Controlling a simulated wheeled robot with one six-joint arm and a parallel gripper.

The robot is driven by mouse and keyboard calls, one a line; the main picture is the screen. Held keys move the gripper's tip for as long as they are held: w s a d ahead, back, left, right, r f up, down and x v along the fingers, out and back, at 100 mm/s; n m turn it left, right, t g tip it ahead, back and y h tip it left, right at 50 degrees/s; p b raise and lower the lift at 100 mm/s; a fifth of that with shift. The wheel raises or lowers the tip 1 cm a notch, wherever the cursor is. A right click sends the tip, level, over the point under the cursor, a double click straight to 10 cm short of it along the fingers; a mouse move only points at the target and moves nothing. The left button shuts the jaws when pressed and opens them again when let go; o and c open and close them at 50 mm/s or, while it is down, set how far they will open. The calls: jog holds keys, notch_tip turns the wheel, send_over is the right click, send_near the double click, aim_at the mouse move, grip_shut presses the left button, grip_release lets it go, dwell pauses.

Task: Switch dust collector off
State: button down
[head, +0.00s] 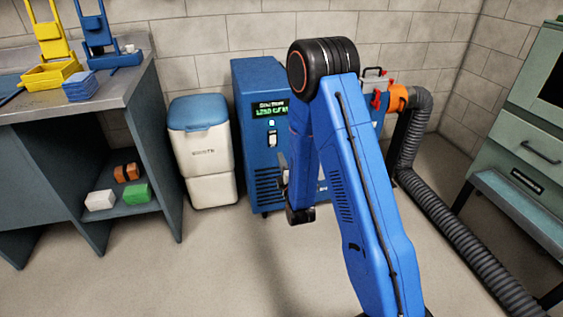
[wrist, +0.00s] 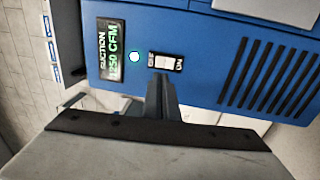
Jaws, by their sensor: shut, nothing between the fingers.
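The blue dust collector (head: 256,78) stands against the back wall, partly hidden behind my arm. Its lit green display (head: 270,111) reads about 1250 CFM suction in the wrist view (wrist: 110,49). A pale round light (wrist: 134,57) sits beside the white rocker switch (wrist: 163,62), which has OFF and ON marks at its two ends. I cannot tell which end is pressed. The switch also shows in the head view (head: 272,138). My gripper (wrist: 158,82) is shut and empty, its tips just below the switch in the wrist view. I cannot tell whether they touch the panel.
A white bin with a blue lid (head: 203,150) stands left of the collector. A workbench (head: 130,73) is farther left. A grey corrugated hose (head: 450,225) runs along the floor at right, near a green cabinet (head: 520,130). The floor in front is clear.

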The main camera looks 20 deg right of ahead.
aim_at(273, 137)
jog(key=w, duration=0.3)
jog(key=w+r, duration=0.1)
jog(key=w, duration=0.6)
jog(key=shift+w+r, duration=0.15)
jog(key=shift+w, duration=0.1)
jog(key=shift+w+r, duration=0.2)
jog(key=shift+s, duration=0.1)
